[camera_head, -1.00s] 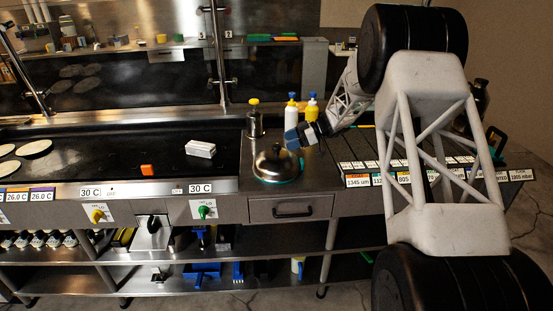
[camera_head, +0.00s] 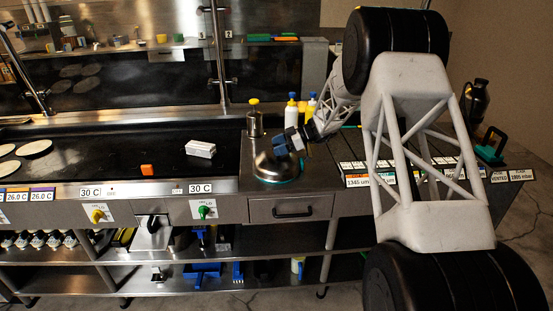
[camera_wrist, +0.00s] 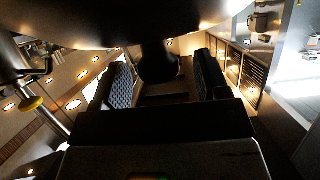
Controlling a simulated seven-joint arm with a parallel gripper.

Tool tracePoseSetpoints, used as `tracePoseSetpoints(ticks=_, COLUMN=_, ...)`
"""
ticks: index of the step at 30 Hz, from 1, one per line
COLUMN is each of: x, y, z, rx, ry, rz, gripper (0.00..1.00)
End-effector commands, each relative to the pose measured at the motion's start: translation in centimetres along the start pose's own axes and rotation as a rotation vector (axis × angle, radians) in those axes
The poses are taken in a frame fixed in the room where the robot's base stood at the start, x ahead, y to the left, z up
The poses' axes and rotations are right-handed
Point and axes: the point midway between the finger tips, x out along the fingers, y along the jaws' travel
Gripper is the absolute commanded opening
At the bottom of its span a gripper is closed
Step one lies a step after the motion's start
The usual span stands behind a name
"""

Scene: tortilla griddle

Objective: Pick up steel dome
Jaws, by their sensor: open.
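The steel dome (camera_head: 277,168) is a shiny round lid that sits on the steel counter just right of the griddle, with a teal rim showing under it. My gripper (camera_head: 287,144) is at the top of the dome, coming in from the right, and covers the knob in the head view. In the wrist view the open fingers (camera_wrist: 160,82) have dark textured pads, with the dark knob (camera_wrist: 157,62) between them. The dome's curved surface (camera_wrist: 130,18) fills the top of that view. Whether the pads touch the knob cannot be told.
A yellow-capped steel shaker (camera_head: 254,120) and white bottles with blue and yellow tops (camera_head: 291,115) stand close behind the dome. A white block (camera_head: 200,149) and an orange block (camera_head: 147,170) lie on the griddle (camera_head: 90,160). Labelled bins (camera_head: 357,169) are to the right.

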Motion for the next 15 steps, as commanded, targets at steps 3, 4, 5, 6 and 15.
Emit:
tracePoseSetpoints(ticks=3, x=-0.02, y=0.01, z=-0.01, rx=0.000, ry=0.000, rz=0.000, gripper=0.68)
tracePoseSetpoints(ticks=4, x=-0.03, y=0.01, z=-0.01, rx=0.000, ry=0.000, rz=0.000, gripper=0.68)
tracePoseSetpoints(ticks=5, x=-0.03, y=0.01, z=-0.01, rx=0.000, ry=0.000, rz=0.000, gripper=0.68)
tracePoseSetpoints(ticks=6, x=-0.03, y=0.01, z=-0.02, rx=0.000, ry=0.000, rz=0.000, gripper=0.68)
tracePoseSetpoints(ticks=15, x=-0.04, y=0.02, z=-0.03, rx=0.000, ry=0.000, rz=0.000, gripper=0.50)
